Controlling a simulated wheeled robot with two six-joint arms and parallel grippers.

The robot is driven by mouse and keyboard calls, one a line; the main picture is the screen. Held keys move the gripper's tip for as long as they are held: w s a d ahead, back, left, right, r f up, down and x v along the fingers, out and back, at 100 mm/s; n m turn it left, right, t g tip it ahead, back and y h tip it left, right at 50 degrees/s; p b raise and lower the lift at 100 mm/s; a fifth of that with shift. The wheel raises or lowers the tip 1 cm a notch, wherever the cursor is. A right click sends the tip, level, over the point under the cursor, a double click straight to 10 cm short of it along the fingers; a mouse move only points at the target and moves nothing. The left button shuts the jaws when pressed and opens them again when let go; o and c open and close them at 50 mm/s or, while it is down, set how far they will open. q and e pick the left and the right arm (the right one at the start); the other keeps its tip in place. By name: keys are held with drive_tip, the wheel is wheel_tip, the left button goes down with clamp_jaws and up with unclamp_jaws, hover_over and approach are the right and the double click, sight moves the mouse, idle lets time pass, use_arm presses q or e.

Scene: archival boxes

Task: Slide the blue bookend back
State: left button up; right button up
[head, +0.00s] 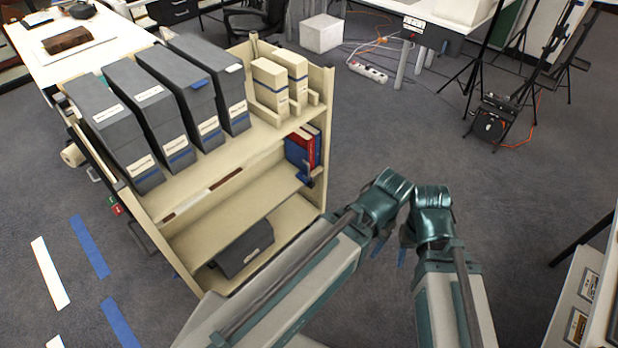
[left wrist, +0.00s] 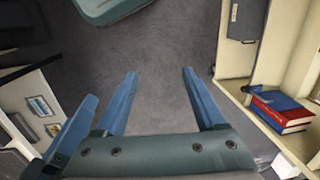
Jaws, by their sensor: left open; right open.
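The blue bookend (head: 305,178) shows as a small dark-blue piece at the open end of the cart's middle shelf, close by red and blue books (head: 300,146). Its full shape is hard to make out. In the left wrist view a red book (left wrist: 285,118) with blue beside it shows at the right. My left gripper (left wrist: 160,75) is open and empty, its blue fingers apart over bare floor. My right gripper (head: 402,257) is beside it, right of the cart, mostly hidden by its own wrist and touching nothing visible. It is open.
The cream cart (head: 240,163) carries several grey archival boxes (head: 150,85) and cream boxes (head: 270,85) on top. A dark grey box (head: 243,248) lies on its lower shelf. Grey floor right of the cart is clear. A cabinet (head: 585,300) stands at the right edge.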

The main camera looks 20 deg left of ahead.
use_arm(q)
drive_tip(key=shift+w+f, duration=0.1)
drive_tip(key=shift+f, duration=0.05)
drive_tip(key=shift+c, duration=1.3)
drive_tip(key=w+a+f+n+b, duration=0.1)
drive_tip(key=w+f+b, duration=0.1)
drive_tip(key=b, duration=0.1)
drive_tip(key=w+a+f+n+t+y+b, duration=0.1)
drive_tip(key=w+a+f+b, duration=0.1)
drive_tip(key=f+b, duration=0.1)
drive_tip(key=w+a+f+n+t+y+b, duration=0.1)
drive_tip(key=w+a+f+b, duration=0.1)
drive_tip(key=f+b, duration=0.1)
drive_tip(key=shift+w+a+f+b, duration=0.2)
drive_tip(key=shift+w+a+b, duration=0.05)
drive_tip(key=shift+b, duration=0.15)
drive_tip(key=shift+c, duration=0.8)
drive_tip(key=w+a+f+n+t+y+b, duration=0.7)
drive_tip(key=w+a+f+t+b, duration=0.5)
drive_tip(key=b, duration=2.8)
drive_tip(key=w+a+f+n, duration=0.1)
drive_tip(key=w+a+f, duration=0.6)
drive_tip(key=w, duration=0.3)
drive_tip(key=shift+w+a+f+t+y, duration=0.2)
drive_tip(key=shift+a+f+t+y, duration=0.1)
drive_tip(key=shift+a, duration=0.05)
